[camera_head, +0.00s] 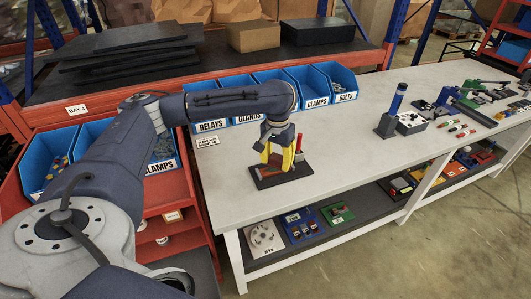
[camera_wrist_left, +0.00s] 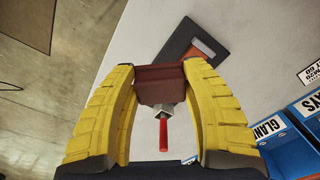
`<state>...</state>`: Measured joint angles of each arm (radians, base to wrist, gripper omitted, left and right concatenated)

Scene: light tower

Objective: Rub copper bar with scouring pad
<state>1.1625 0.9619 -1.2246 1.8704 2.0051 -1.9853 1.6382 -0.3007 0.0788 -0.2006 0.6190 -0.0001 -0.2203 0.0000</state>
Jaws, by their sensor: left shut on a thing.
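My left gripper (camera_head: 281,163) is low over a dark base plate (camera_head: 264,184) near the front of the white bench. Its yellow fingers are shut on a dark red block (camera_wrist_left: 160,82), seemingly the scouring pad, gripped between the fingertips in the left wrist view. An orange-brown strip (camera_wrist_left: 204,48), seemingly the copper bar, shows in the dark base beyond the pad. The pad and fingers hide part of it, and I cannot tell whether they touch. A red upright handle (camera_head: 299,142) stands beside the gripper; a red rod with a grey block (camera_wrist_left: 162,133) shows below the pad.
Blue bins (camera_head: 310,88) line the back of the bench. A blue-topped cylinder (camera_head: 397,98) and a grey switch box (camera_head: 411,123) stand to the right. The bench between the base plate and these is clear. A lower shelf (camera_head: 365,208) holds several parts.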

